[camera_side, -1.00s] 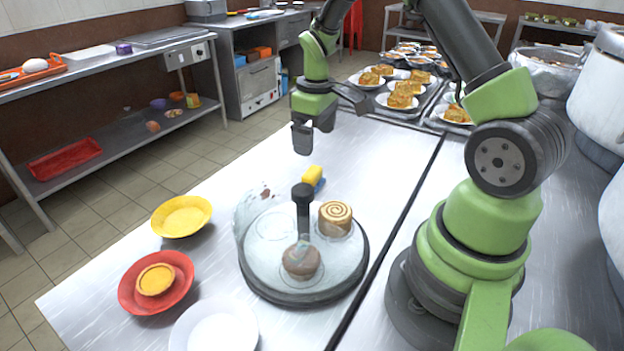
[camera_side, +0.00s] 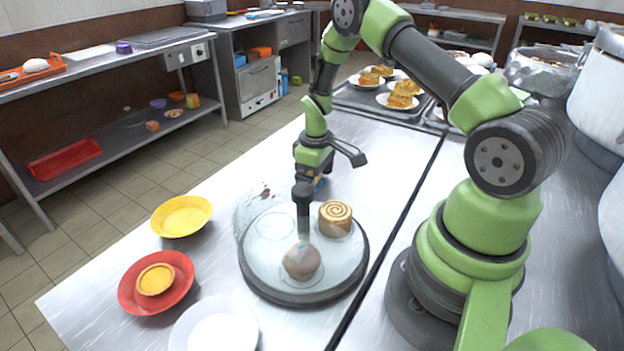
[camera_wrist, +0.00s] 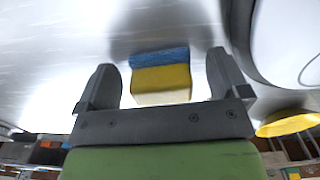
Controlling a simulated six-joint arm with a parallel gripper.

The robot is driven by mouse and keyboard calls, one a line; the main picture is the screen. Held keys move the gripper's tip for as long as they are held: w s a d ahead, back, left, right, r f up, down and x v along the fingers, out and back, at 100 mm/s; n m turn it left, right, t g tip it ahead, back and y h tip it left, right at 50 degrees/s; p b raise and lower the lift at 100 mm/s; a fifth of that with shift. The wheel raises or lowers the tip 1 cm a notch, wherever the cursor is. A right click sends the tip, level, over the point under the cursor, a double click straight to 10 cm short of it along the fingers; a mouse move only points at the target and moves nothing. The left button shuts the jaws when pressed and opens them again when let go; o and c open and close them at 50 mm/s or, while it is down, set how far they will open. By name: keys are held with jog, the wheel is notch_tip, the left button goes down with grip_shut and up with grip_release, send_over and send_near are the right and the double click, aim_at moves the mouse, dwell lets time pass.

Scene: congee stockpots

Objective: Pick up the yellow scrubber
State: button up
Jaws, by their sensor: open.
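The yellow scrubber (camera_wrist: 162,78) has a blue strip along one side. In the wrist view it lies on the metal counter between the two open fingers of my gripper (camera_wrist: 163,82), with clear space on both sides. In the side view my gripper (camera_side: 316,180) is low over the counter, just behind the round covered tray. The scrubber is mostly hidden there, with only a little showing by the fingers.
The round tray (camera_side: 290,297) with a dark post, a swirled roll (camera_side: 336,217) and a brown bun (camera_side: 301,262) stands just in front of my gripper. A yellow bowl (camera_side: 181,216), red bowl (camera_side: 130,291) and white plate (camera_side: 214,327) sit at the left.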

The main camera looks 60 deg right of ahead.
jog(key=shift+c, duration=0.2)
jog(key=c, duration=1)
notch_tip(320, 180, up, 10)
jog(key=shift+r, duration=0.1)
